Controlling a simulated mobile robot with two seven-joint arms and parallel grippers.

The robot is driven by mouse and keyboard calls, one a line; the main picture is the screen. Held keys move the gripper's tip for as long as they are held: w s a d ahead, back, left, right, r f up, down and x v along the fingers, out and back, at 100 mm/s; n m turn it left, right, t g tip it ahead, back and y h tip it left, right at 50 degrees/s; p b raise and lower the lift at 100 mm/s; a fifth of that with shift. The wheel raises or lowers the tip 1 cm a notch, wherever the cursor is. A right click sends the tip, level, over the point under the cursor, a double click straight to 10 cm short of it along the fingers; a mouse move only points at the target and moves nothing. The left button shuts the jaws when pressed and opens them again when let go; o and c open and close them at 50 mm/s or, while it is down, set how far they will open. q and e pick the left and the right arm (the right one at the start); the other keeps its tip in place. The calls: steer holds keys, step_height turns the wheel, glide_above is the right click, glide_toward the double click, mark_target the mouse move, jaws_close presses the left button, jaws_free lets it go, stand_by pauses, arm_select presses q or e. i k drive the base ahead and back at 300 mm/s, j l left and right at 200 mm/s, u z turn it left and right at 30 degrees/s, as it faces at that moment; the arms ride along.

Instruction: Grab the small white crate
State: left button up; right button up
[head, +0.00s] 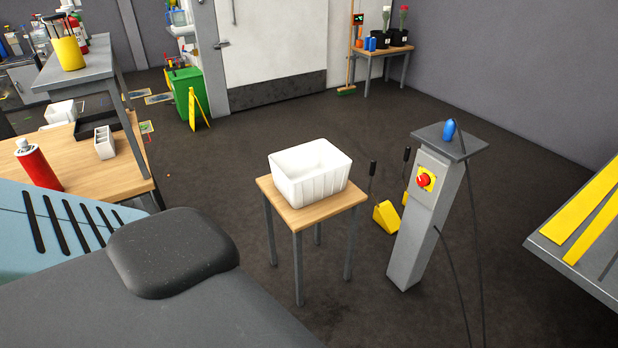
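A small white crate (322,188) stands upright on a small square wooden table (325,211) near the middle of the head view. Its open top shows an empty-looking interior, though the bottom is partly hidden by the near walls. Its sides are ribbed. Neither of my grippers shows in the head view. Nothing touches the crate except the table top under it.
A grey pedestal (416,230) with a red button (423,180) and a hanging cable stands right of the table. Yellow wedges with black handles (386,216) sit between. A wooden bench (110,180) holds a red bottle (37,165) at left. Dark floor behind is clear.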

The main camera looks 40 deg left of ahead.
mark_target(308, 173)
steer(key=u, duration=1.4)
steer(key=z, duration=0.25)
steer(key=i+j+z, duration=0.25)
steer(key=z, duration=0.15)
steer(key=i+j+z, duration=0.15)
steer(key=j+z, duration=0.25)
steer(key=i+j, duration=0.15)
steer(key=j, duration=0.2)
steer(key=i+j+z, duration=0.1)
steer(key=j, duration=0.25)
steer(key=i+j, duration=0.2)
steer(key=j, duration=0.15)
steer(key=i+j+z, duration=0.1)
steer(key=j, duration=0.3)
steer(key=i, duration=0.05)
